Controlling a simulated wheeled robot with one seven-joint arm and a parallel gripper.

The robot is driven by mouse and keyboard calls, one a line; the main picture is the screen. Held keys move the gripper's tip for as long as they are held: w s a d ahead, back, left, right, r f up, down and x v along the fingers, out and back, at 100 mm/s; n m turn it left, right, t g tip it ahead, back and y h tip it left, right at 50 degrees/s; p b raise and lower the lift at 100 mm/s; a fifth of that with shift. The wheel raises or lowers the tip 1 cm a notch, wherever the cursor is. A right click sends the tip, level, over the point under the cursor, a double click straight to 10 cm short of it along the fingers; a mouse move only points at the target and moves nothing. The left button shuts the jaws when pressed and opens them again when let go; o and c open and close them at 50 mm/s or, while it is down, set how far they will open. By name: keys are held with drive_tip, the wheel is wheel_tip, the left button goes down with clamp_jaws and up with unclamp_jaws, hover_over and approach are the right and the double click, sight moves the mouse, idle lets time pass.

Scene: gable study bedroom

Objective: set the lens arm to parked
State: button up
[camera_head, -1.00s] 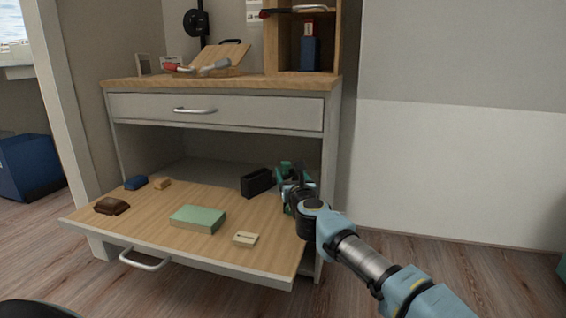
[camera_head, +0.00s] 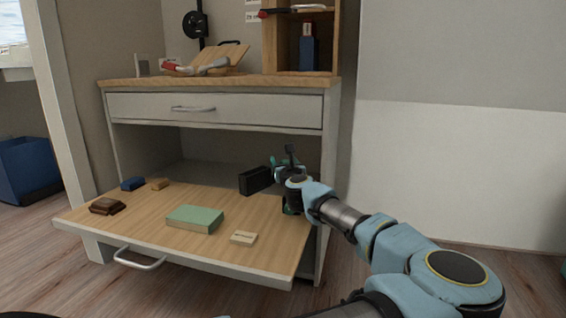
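A green-teal item, which may be the one with the lens arm, stands at the right end of the fold-down wooden flap (camera_head: 150,225). Only a teal bit (camera_head: 274,161) and a dark green lower part (camera_head: 290,209) show, because my wrist covers most of it. I cannot make out the lens arm or its setting. My gripper (camera_head: 282,168) is at this item, over the flap's right end. Its fingers are small and partly hidden, so I cannot tell whether they are open, shut or touching it.
A black box (camera_head: 255,181) stands just left of my gripper. A green box (camera_head: 195,218), a cream block (camera_head: 243,238), a brown item (camera_head: 107,206), a blue block (camera_head: 132,184) and a tan block (camera_head: 159,184) lie on the flap. A shut drawer (camera_head: 150,106) is above.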

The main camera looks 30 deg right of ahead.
clamp_jaws()
idle(1.2)
